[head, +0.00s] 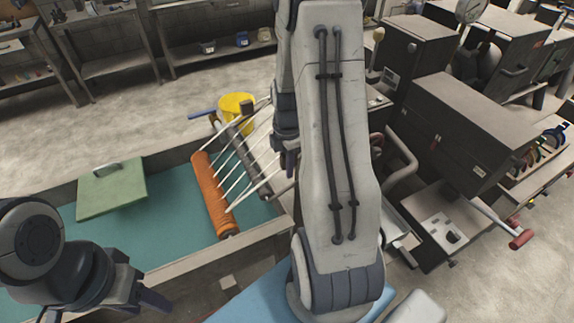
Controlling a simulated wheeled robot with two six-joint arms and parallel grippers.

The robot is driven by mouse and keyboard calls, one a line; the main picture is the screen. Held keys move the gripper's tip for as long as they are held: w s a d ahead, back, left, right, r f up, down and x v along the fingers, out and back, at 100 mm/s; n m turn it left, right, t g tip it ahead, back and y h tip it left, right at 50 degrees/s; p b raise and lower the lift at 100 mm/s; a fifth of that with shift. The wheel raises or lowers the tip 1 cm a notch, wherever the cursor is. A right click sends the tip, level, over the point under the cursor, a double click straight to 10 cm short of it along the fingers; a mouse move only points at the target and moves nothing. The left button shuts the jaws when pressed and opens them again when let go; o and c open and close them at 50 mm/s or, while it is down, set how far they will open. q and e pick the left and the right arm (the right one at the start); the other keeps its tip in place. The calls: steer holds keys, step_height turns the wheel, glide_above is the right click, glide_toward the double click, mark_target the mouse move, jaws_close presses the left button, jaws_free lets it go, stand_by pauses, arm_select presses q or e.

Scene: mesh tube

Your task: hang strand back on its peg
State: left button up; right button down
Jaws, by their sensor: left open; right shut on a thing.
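An orange mesh tube (214,196) lies on the teal surface in the middle of the view. Several white strands (235,172) run from it up and right toward a dark bar. Single pegs on the bar are too small to tell apart. My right gripper (290,163) points down at the right end of the strands, partly hidden by my own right arm. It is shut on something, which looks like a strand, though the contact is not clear. My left gripper (150,300) is open and empty at the bottom left, apart from the tube.
A green square board (111,188) lies left of the tube on the teal work surface (165,238). A yellow bucket (236,108) stands behind the strands. Dark machine boxes (455,125) fill the right side. Teal surface between board and tube is clear.

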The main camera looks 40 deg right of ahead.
steer(key=shift+f+b, duration=1.15)
steer(key=shift+f, duration=0.4)
stand_by(1.0)
steer(key=c, duration=0.6)
jaws_free()
